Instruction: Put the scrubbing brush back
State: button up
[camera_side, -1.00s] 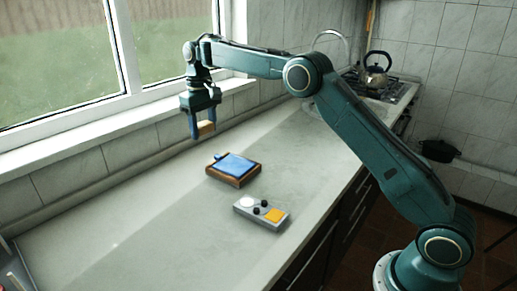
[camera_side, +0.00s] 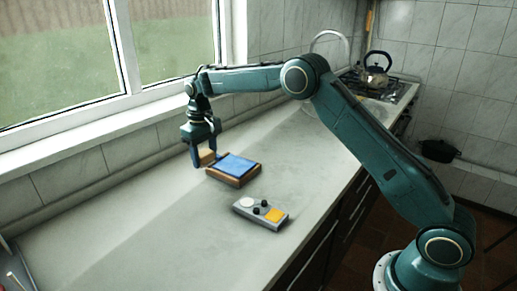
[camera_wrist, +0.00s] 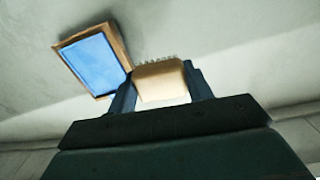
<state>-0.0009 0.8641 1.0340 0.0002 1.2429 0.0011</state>
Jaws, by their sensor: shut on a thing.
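The scrubbing brush (camera_side: 207,156) is a small tan block held between the fingers of my gripper (camera_side: 204,157). In the wrist view the brush (camera_wrist: 161,82) shows its wooden back and a row of bristles along its far edge, with my gripper (camera_wrist: 160,88) shut on it from both sides. In the side view the brush is low, just left of a wooden tray with a blue inside (camera_side: 236,168). The tray also shows in the wrist view (camera_wrist: 92,62), to the upper left of the brush. Whether the brush touches the counter or tray I cannot tell.
A grey box (camera_side: 261,214) with a yellow pad, a white disc and dark knobs lies on the counter nearer the front. The window wall runs close behind my gripper. A kettle (camera_side: 376,65) stands on the stove at the back. The counter's left part is clear.

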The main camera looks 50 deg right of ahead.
aim_at(209, 193)
jog(key=shift+f, duration=5.35)
jog(key=shift+f, duration=0.15)
jog(key=o, duration=1)
notch_tip(209, 193, up, 11)
jog(key=shift+r, duration=0.7)
